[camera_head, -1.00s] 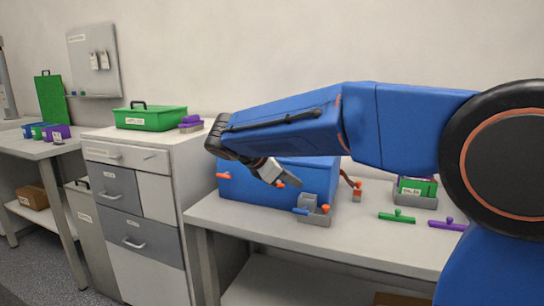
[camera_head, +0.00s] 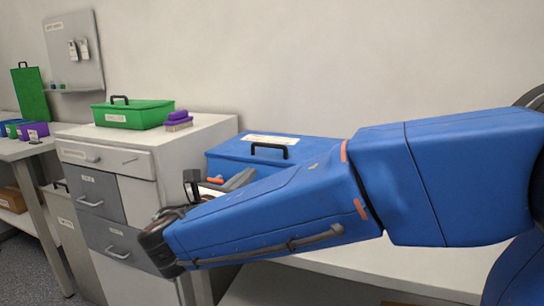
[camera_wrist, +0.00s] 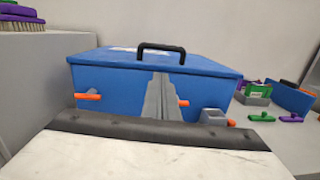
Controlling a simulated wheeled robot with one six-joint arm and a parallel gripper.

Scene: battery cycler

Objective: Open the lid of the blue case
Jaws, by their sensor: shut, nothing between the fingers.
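The blue case (camera_head: 225,153) stands on the table with its lid (camera_head: 325,150) closed. A black handle (camera_head: 269,150) and a white label are on the lid. The wrist view shows the case's front (camera_wrist: 125,90), with a left orange latch (camera_wrist: 88,96) and a right orange latch (camera_wrist: 183,103) sticking out. My gripper (camera_wrist: 160,76) is shut and empty, in front of the case between the latches, its tips overlapping the front lid edge in the picture. I cannot tell whether they touch it. In the head view my gripper (camera_head: 240,180) is partly hidden by my arm.
A grey holder (camera_wrist: 213,117) stands right of the case's front. Green (camera_wrist: 262,117) and purple (camera_wrist: 290,118) pieces lie further right, near a grey bin. A drawer cabinet (camera_head: 215,130) left of the case carries a green box (camera_head: 133,115) and brushes (camera_head: 178,121).

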